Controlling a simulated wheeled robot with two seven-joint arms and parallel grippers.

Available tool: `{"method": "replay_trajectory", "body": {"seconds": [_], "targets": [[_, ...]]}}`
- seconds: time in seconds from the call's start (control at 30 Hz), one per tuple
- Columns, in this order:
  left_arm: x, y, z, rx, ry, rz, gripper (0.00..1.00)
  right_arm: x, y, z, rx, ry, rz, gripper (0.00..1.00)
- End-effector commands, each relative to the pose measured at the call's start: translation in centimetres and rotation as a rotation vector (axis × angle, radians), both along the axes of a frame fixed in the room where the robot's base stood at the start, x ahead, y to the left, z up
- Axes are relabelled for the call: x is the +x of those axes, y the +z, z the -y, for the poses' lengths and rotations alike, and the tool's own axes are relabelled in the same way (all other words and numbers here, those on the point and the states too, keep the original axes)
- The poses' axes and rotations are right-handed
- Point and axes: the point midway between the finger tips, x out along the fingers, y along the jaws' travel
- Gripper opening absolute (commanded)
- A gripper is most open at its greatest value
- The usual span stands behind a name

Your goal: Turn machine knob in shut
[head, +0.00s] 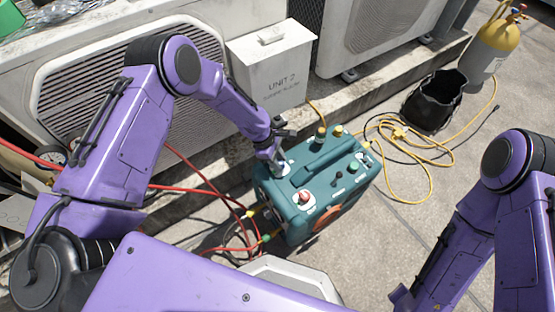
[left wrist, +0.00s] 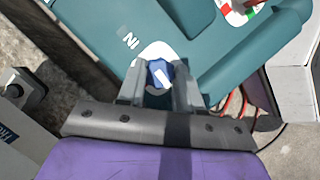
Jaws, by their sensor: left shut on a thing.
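The teal machine (head: 325,178) stands on the rooftop floor in the middle of the head view. A blue knob (left wrist: 159,73) sits on its top beside the label "IN", on a white plate. My left gripper (head: 275,160) reaches down to the machine's top left corner. In the left wrist view its two fingers (left wrist: 160,88) are closed around the blue knob, one on each side. A red knob (head: 304,197) sits on the near corner of the machine's top. My right arm shows at the right of the head view, but its gripper cannot be made out.
A white box labelled "UNIT 2" (head: 275,70) stands behind the machine, beside the condensers. Red hoses (head: 205,190) run in from the left. A yellow hose (head: 428,165) coils at right near a black bag (head: 436,102) and a yellow cylinder (head: 492,50).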

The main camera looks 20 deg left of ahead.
Motion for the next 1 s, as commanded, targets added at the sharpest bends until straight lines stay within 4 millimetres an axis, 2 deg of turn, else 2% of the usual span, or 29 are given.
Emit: {"method": "replay_trajectory", "body": {"seconds": [0.37, 1.0], "targets": [[0.5, 0.0, -0.1, 0.004, -0.311, 0.007, 0.04, 0.0, 0.0, 0.0, 0.000, 0.000, 0.000, 0.43], [0.9, 0.0, 0.2, 0.005, -0.921, 0.009, 0.04, 0.0, -1.8, 0.0, 0.000, 0.000, 0.000, 0.43]]}}
